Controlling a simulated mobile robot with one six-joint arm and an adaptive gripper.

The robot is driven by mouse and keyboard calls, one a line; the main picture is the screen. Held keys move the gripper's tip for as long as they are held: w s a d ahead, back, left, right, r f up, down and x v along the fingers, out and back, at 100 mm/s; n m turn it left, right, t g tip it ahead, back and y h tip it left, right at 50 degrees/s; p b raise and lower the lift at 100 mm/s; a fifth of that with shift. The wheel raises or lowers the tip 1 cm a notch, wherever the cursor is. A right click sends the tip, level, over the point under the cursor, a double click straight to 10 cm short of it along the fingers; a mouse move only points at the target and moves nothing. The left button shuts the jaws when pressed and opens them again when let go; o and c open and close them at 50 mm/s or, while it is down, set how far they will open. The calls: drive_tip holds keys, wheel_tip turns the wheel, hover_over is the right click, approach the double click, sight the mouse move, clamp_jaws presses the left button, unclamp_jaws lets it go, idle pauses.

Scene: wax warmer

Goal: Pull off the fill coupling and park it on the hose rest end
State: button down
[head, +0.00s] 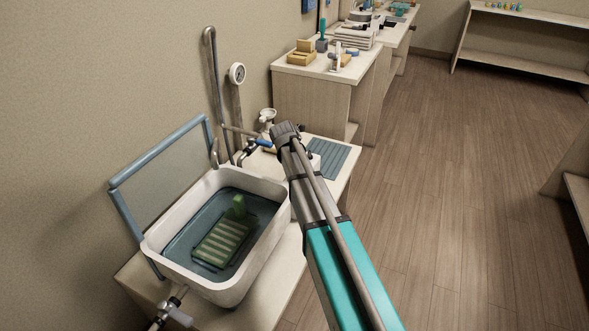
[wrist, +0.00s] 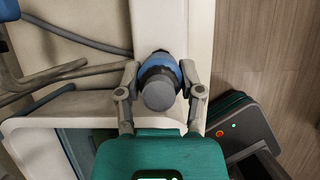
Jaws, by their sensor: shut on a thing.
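In the wrist view a short round coupling (wrist: 160,93) with a grey end and a blue collar sits between the two fingers of my gripper (wrist: 159,80). The fingers touch or nearly touch the collar from left and right, and my gripper is shut on it. In the head view my arm's wrist covers the fingers and the coupling above the back right of the basin. A grey-blue hose (wrist: 75,36) shows at the upper left of the wrist view. I cannot tell whether the coupling is still seated, nor make out the hose rest end.
A white basin (head: 270,219) of dark liquid holds a green slatted rack (head: 222,240). A blue rail (head: 160,152), a bent metal pipe (head: 215,95) and a gauge (head: 237,73) stand close behind. A ribbed blue mat (head: 328,158) lies on the bench to the right. Open floor lies farther right.

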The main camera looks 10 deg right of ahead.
drive_tip(key=shift+r+p, duration=1.15)
drive_tip(key=shift+r, duration=0.15)
drive_tip(key=shift+r, duration=0.15)
drive_tip(key=shift+w+d, duration=1.4)
drive_tip(key=shift+w, duration=0.55)
drive_tip(key=shift+w+d, duration=1.45)
drive_tip(key=shift+w, duration=0.55)
drive_tip(key=shift+w+d, duration=1.4)
drive_tip(key=shift+w, duration=0.55)
drive_tip(key=shift+f+b, duration=1.4)
drive_tip(key=shift+f, duration=0.15)
drive_tip(key=shift+f, duration=0.15)
drive_tip(key=shift+f+b, duration=0.3)
drive_tip(key=shift+b, duration=0.15)
drive_tip(key=shift+f+b, duration=1.05)
